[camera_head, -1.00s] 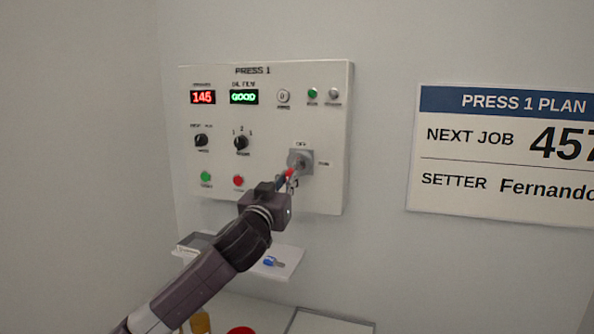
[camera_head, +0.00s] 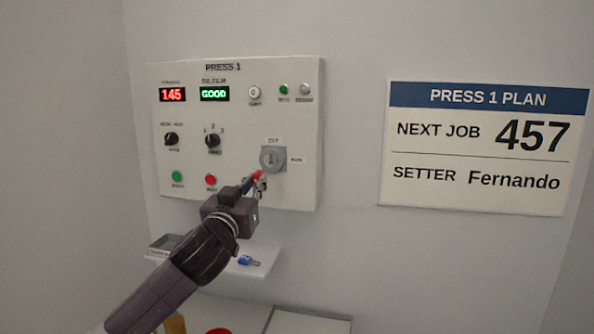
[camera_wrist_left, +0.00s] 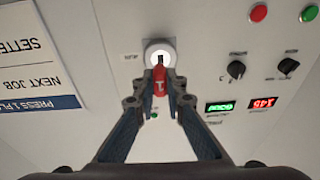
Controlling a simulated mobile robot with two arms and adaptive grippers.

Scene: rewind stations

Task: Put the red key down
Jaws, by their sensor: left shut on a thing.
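The red key (camera_head: 257,175) is held in my left gripper (camera_head: 250,184), in front of the lower right of the PRESS 1 panel. In the left wrist view, the fingertips (camera_wrist_left: 159,88) are shut on the red key (camera_wrist_left: 159,78). The round key switch (camera_head: 272,158) lies just beyond the key, up and right of it in the head view. In the wrist view the switch (camera_wrist_left: 160,48) shows a dark slot in line with the key. I cannot tell whether the key's tip touches it. My right gripper is not in view.
A small white shelf (camera_head: 222,264) juts out below the panel, with a blue key (camera_head: 249,261) on it and a grey tray (camera_head: 164,243) at its left. The panel (camera_head: 306,125) carries knobs, buttons and displays. A PRESS 1 PLAN sign (camera_head: 480,200) hangs at right.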

